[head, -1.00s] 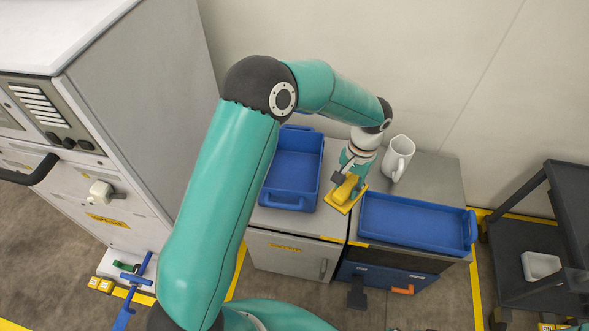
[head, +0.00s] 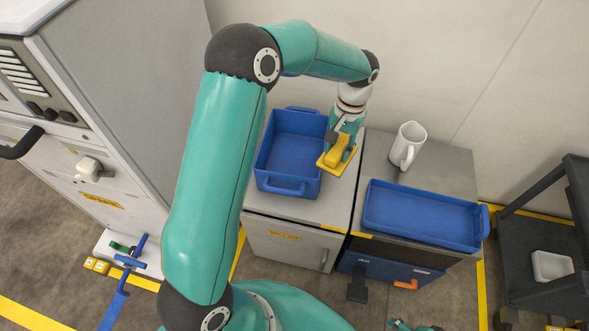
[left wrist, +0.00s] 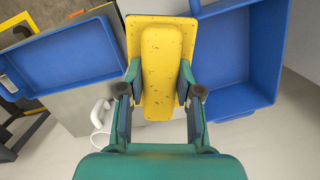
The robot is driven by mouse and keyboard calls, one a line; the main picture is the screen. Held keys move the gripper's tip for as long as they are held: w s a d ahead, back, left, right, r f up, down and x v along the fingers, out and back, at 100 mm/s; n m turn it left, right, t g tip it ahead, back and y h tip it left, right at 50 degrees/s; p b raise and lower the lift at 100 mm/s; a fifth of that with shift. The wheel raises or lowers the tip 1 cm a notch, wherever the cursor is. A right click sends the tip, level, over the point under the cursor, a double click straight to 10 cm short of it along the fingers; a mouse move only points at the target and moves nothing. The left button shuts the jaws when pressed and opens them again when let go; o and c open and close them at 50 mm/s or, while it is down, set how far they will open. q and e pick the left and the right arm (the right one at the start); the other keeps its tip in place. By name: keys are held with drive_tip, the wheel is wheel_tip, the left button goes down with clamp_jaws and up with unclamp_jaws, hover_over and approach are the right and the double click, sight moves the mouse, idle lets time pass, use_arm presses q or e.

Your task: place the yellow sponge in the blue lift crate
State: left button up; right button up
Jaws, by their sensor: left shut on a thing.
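The yellow sponge (head: 334,155) has a raised grip-like block on a flat yellow base. My left gripper (head: 342,146) is shut on the block; in the left wrist view, its fingers (left wrist: 160,88) press both sides of the sponge (left wrist: 161,50). The blue lift crate (head: 285,186) is deep, has end handles and looks empty. The sponge is at the crate's right edge in the head view; whether it clears the rim is unclear. The crate is at the right in the left wrist view (left wrist: 235,60). A small teal part at the bottom edge may be my right gripper (head: 412,326).
A shallow blue tray (head: 420,213) lies on the right cabinet, with a white jug (head: 408,146) behind it. A dark cart (head: 545,240) stands at far right. A tall grey machine (head: 120,95) stands at left. Bare grey top lies right of the crate.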

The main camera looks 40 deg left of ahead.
use_arm(q)
drive_tip(key=s+a+f+n+b, duration=0.1)
drive_tip(key=a+n+b, duration=0.1)
drive_tip(key=a+b, duration=0.35)
drive_tip(key=s+a+f+n+b, duration=0.1)
drive_tip(key=s+a+n+b, duration=0.15)
drive_tip(key=a, duration=0.55)
drive_tip(key=b, duration=0.3)
approach(291, 171)
drive_tip(key=shift+h, duration=0.4)
drive_tip(key=s+f, duration=0.1)
drive_tip(key=s+d+f, duration=0.1)
drive_tip(key=f, duration=0.1)
drive_tip(key=s+d+f, duration=0.1)
drive_tip(key=f, duration=0.1)
drive_tip(key=shift+s+f, duration=0.2)
drive_tip(key=shift+s, duration=0.1)
use_arm(e)
wheel_tip(291, 171, down, 14)
drive_tip(key=shift+r, duration=0.25)
use_arm(q)
drive_tip(key=shift+f, duration=0.1)
drive_tip(key=o, duration=1.1)
wheel_tip(291, 171, up, 12)
drive_tip(key=w+a+p, duration=0.1)
drive_tip(key=shift+w+p, duration=0.2)
drive_tip(key=shift+p, duration=0.15)
use_arm(e)
wheel_tip(291, 171, up, 2)
drive_tip(key=shift+s, duration=0.15)
